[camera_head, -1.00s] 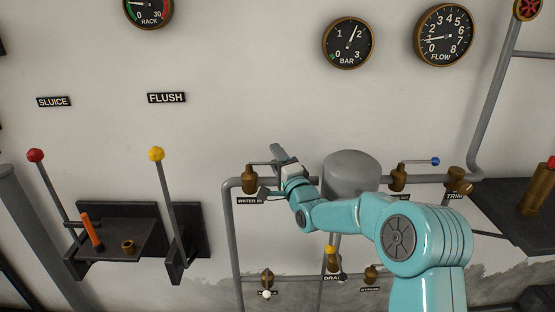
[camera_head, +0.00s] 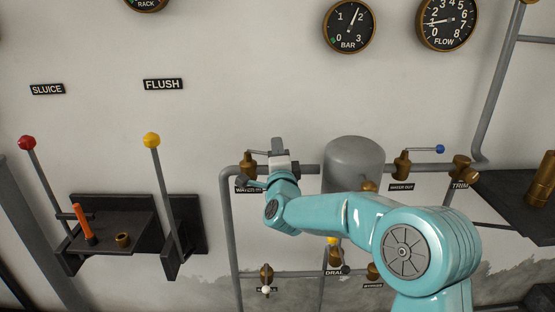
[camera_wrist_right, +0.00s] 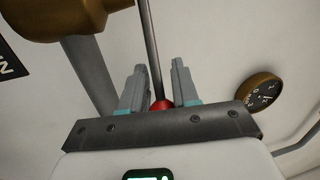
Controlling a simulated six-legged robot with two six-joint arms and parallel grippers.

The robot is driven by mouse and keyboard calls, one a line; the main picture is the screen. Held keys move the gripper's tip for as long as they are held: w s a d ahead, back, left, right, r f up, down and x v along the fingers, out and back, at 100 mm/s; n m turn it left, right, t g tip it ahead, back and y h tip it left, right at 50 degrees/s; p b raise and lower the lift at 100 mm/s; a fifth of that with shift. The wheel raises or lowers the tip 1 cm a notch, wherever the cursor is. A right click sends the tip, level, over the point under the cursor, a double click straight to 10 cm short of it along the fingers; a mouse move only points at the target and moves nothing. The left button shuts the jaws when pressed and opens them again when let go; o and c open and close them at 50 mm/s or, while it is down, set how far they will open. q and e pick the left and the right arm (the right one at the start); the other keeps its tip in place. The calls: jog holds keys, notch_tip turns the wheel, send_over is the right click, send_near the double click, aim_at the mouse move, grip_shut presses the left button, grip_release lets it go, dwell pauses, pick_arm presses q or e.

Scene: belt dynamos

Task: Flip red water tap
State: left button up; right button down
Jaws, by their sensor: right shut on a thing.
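The red water tap has a brass body (camera_head: 248,165) on the pipe, with a thin lever pointing right above the label that begins "WATER". In the right wrist view its red knob (camera_wrist_right: 160,105) sits between the fingers, and its thin metal rod (camera_wrist_right: 151,50) runs up toward the brass body (camera_wrist_right: 65,15). My right gripper (camera_head: 278,147) is at the end of this lever; it also shows in the right wrist view (camera_wrist_right: 157,85), shut on the red knob. In the head view the gripper hides the knob. My left gripper is out of view.
A grey tank (camera_head: 353,165) stands right of my right gripper. Beyond it is a brass tap with a blue knob (camera_head: 440,149). Below are a yellow-knobbed tap (camera_head: 332,241) and a white-knobbed tap (camera_head: 266,289). Tall red (camera_head: 27,142) and yellow (camera_head: 152,140) levers stand left.

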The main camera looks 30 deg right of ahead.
jog(key=s+a+m+g+h+b, duration=0.2)
jog(key=a+m+g+h+b, duration=0.2)
jog(key=a+m+g+h, duration=0.2)
jog(key=shift+s+a+f+m+g+h, duration=0.2)
jog(key=shift+s+a+m+g+h, duration=0.1)
jog(key=shift+g+h, duration=0.8)
jog(key=shift+d, duration=0.1)
dwell(0.4)
